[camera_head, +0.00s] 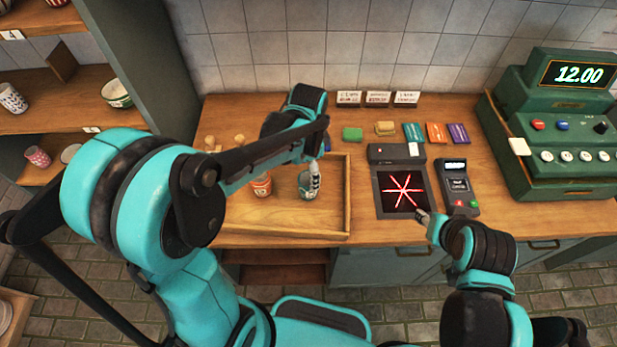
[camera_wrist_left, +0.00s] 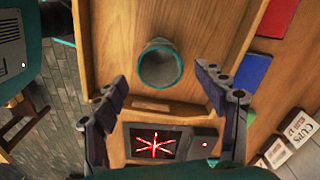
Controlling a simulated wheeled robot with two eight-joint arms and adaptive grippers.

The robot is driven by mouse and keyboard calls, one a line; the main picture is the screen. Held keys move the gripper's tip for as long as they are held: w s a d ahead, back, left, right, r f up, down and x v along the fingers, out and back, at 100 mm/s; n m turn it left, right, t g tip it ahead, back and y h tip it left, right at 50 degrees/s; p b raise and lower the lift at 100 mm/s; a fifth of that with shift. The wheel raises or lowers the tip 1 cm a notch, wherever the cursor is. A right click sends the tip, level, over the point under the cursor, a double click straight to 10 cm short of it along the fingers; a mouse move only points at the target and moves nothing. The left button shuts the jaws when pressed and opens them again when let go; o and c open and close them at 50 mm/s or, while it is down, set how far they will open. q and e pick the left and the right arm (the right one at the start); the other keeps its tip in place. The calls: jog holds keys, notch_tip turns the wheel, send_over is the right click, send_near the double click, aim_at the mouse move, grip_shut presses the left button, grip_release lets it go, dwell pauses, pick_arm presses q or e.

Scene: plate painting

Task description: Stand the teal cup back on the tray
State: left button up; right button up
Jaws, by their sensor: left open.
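The teal cup (camera_head: 306,190) is inside the wooden tray (camera_head: 346,205), toward its right side, partly hidden by my left gripper (camera_head: 315,178). A patterned orange cup (camera_head: 262,186) stands in the tray to the left. My right gripper (camera_head: 423,215) is by the scanner; its jaws are too small to read.
A black scanner (camera_head: 389,210) with red lines and a card terminal (camera_head: 456,184) are right of the tray. A green cash register (camera_head: 555,145) stands at far right. Small coloured blocks and cards (camera_head: 436,133) lie behind. Shelves with cups (camera_head: 115,92) are at left.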

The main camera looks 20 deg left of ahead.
pick_arm(q)
jog(key=s+a+r+n+t, duration=0.4)
jog(key=s+r+n+t, duration=0.3)
jog(key=s+r+n, duration=0.2)
jog(key=shift+s+a+r+n+p, duration=0.3)
jog(key=shift+s+n, duration=0.4)
jog(key=shift+n, duration=0.4)
notch_tip(320, 180, down, 9)
jog(key=b, duration=0.8)
jog(key=shift+b, duration=0.35)
